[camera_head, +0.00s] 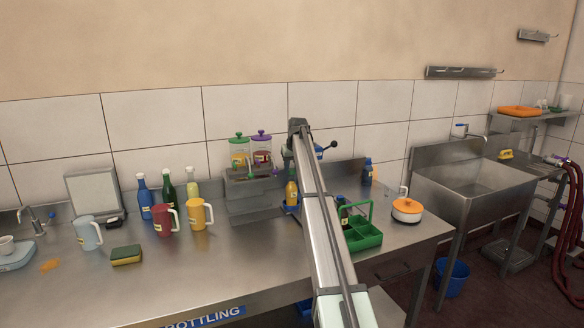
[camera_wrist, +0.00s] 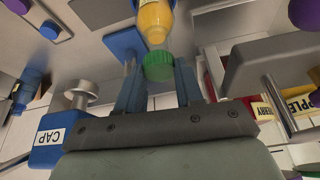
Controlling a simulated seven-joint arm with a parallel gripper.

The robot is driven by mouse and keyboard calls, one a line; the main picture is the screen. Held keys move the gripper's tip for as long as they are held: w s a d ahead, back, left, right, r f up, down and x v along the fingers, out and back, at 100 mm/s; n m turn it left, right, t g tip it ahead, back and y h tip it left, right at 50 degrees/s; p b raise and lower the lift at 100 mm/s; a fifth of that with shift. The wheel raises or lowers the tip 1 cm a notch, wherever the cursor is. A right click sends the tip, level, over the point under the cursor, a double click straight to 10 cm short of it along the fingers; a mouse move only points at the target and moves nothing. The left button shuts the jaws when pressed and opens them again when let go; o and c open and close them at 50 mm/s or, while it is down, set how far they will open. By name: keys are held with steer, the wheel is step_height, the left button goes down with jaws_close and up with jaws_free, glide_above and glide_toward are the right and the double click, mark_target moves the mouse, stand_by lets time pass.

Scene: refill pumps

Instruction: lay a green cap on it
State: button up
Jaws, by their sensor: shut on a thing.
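My gripper (camera_wrist: 158,70) is shut on a green cap (camera_wrist: 158,66), with one blue-grey finger on each side of it. The neck of a bottle with yellow contents (camera_wrist: 155,18) points at the cap in the wrist view. The cap is right at the bottle's mouth; I cannot tell whether it rests on it. In the head view this yellow bottle (camera_head: 292,193) stands upright by a blue base, just left of my arm. My arm hides the fingers and cap there.
A blue device marked CAP (camera_wrist: 55,135) is close beside the gripper. Two pump jars, one green-lidded (camera_head: 239,152) and one purple-lidded (camera_head: 262,150), stand behind on a metal stand. A green caddy (camera_head: 363,236) and an orange-lidded pot (camera_head: 407,210) are to the right.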

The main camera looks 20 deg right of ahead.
mark_target(292, 170)
steer(key=shift+f, duration=0.4)
steer(key=shift+f, duration=0.55)
stand_by(1.1)
steer(key=o, duration=0.9)
steer(key=shift+r, duration=3.5)
